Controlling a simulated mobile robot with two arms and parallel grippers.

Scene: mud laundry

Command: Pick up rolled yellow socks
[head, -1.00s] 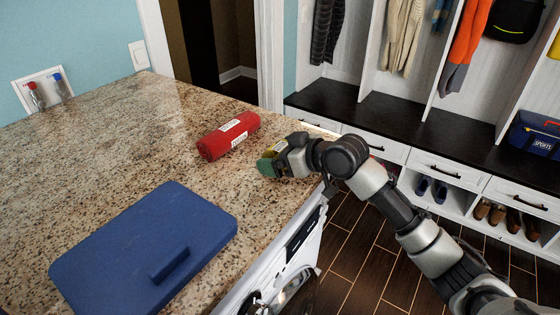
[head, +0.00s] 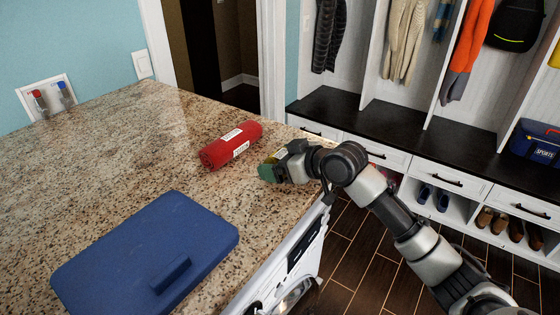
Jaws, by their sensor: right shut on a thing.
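My right gripper (head: 270,171) is at the right edge of the granite counter (head: 120,135), its green-tipped fingers low over the top. It is shut on the rolled yellow socks (head: 282,154), of which only a small yellow patch with a pale label shows behind the fingers. The gripper and wrist hide the rest of the roll. I cannot tell whether the socks still touch the counter. My left gripper is not in view.
A red roll (head: 231,145) with white labels lies just left of the gripper. A blue lidded box (head: 145,250) lies at the counter's front. A washer (head: 295,285) stands under the counter edge. A bench with cubbies (head: 450,140) is at right.

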